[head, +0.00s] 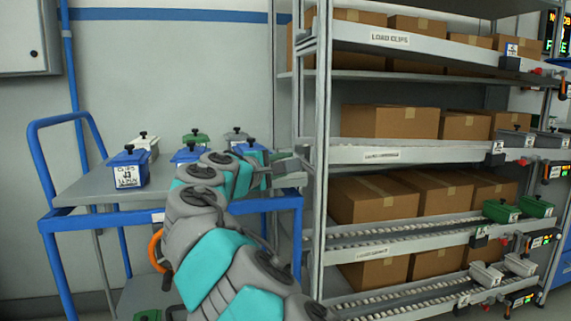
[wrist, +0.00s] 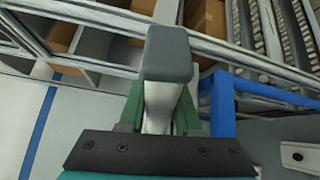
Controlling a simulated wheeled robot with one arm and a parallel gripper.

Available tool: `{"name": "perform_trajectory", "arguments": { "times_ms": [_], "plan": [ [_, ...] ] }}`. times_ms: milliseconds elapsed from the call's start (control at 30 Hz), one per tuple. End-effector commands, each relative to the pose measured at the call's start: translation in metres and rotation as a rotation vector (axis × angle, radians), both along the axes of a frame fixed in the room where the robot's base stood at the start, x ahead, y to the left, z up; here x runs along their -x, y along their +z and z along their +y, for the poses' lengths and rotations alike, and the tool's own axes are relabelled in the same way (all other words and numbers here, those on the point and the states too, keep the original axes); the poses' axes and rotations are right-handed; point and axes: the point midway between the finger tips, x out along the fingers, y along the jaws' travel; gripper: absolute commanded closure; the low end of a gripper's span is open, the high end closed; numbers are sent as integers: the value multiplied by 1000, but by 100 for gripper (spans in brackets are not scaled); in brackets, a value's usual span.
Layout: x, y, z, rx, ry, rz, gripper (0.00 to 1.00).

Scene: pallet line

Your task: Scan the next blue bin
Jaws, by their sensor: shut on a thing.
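A blue bin (head: 128,171) with a black knob and a white label facing me stands at the front left of the cart top. A second blue bin (head: 186,155) stands further right, partly hidden by my arm. A third blue bin (head: 249,150) is behind my arm. My gripper (head: 266,172) is at the cart's right side, near the rack post. In the wrist view my gripper (wrist: 158,112) is shut on the pale handle of a grey-headed thing that looks like a hand scanner (wrist: 167,55). The held thing points towards the rack, apart from the bins.
The cart (head: 85,190) has blue rails. The rack (head: 322,140) with brown cartons (head: 390,122) and roller lanes is close on the right.

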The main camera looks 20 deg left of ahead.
Motion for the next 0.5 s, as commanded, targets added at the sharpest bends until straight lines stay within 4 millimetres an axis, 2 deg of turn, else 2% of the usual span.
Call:
{"name": "perform_trajectory", "arguments": {
  "times_ms": [500],
  "plan": [
    [-2, 1, 3, 1, -1, -1, 100]
  ]
}}
